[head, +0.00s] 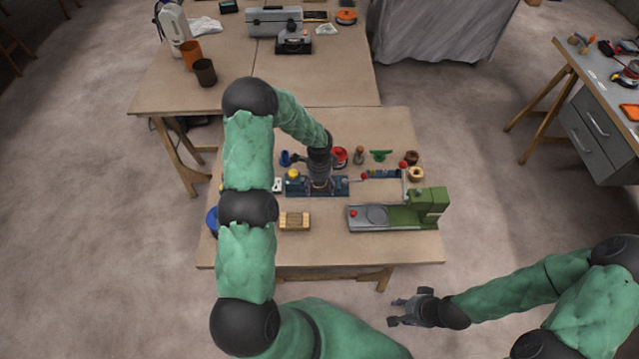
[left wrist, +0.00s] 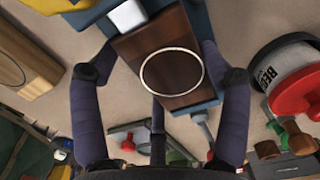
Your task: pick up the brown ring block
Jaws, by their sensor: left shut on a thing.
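My left gripper (head: 319,186) points down over the blue tray-like part (head: 335,188) at the middle of the near table. In the left wrist view, the left gripper (left wrist: 160,60) has its fingers on either side of the brown ring block (left wrist: 188,98), a dark brown block with a pale ring on its face. It is shut on the block. Blue surface shows behind the block; I cannot tell whether they touch. In the head view the block is hidden by the gripper. My right gripper (head: 402,311) is open and empty in front of the table, at its lower right.
A green and grey machine (head: 400,215) stands right on the near table (head: 330,250). A light wooden block (head: 295,221) lies in front of the gripper. A red-topped tin (head: 340,155), a green part (head: 380,155) and a yellow ball (head: 292,173) crowd the back. The table's front strip is clear.

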